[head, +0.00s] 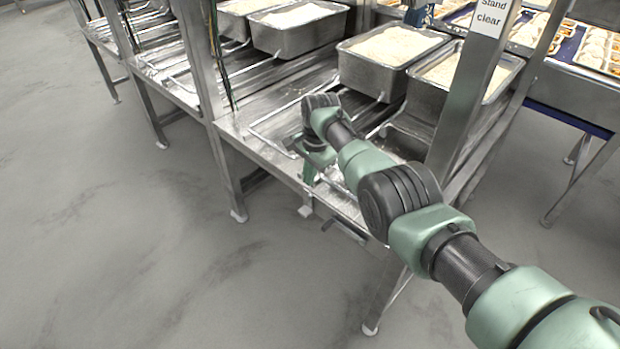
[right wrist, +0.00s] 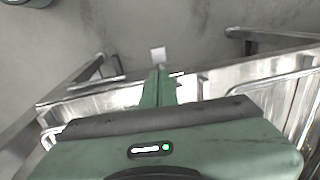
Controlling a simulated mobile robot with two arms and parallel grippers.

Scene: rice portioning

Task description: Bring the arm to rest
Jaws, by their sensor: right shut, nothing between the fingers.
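My right arm comes in from the lower right of the head view and reaches over the steel rack. My right gripper (head: 309,178) points down at the rack's front edge, with its green fingers together. In the right wrist view the closed fingers (right wrist: 158,82) stand in the middle with nothing between them, over the steel edge and the grey floor beyond. My left gripper is in neither view.
The steel rack (head: 262,150) holds deep trays of rice, one (head: 366,74) just behind my arm. An upright post with a "stand clear" sign (head: 490,20) stands close to my forearm. The floor (head: 120,250) at the left is clear.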

